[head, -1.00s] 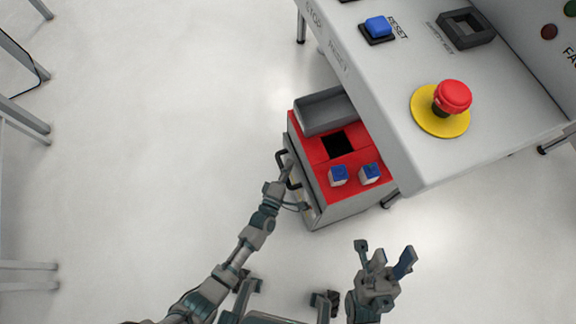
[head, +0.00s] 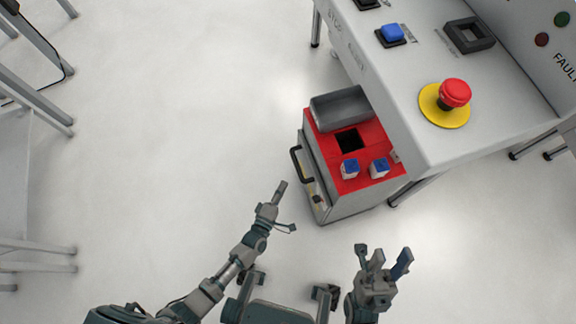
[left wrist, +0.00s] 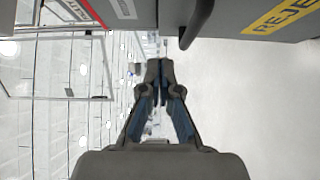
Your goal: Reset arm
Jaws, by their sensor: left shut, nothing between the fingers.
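My left gripper (head: 282,188) is shut and empty, left of the red-topped cart and apart from its black handle (head: 297,164). In the left wrist view its fingers (left wrist: 160,75) are together, with nothing between them. The handle shows above them at the top (left wrist: 196,22). My right gripper (head: 383,262) is at the lower right with its fingers spread, open and empty, over bare floor.
The red-topped cart (head: 359,187) holds a grey bin (head: 341,108) and two blue-topped blocks (head: 350,168) (head: 379,167). A control table (head: 405,100) with a blue button (head: 392,33) and red emergency button (head: 455,93) overhangs it. Metal frames stand at left. Floor between is clear.

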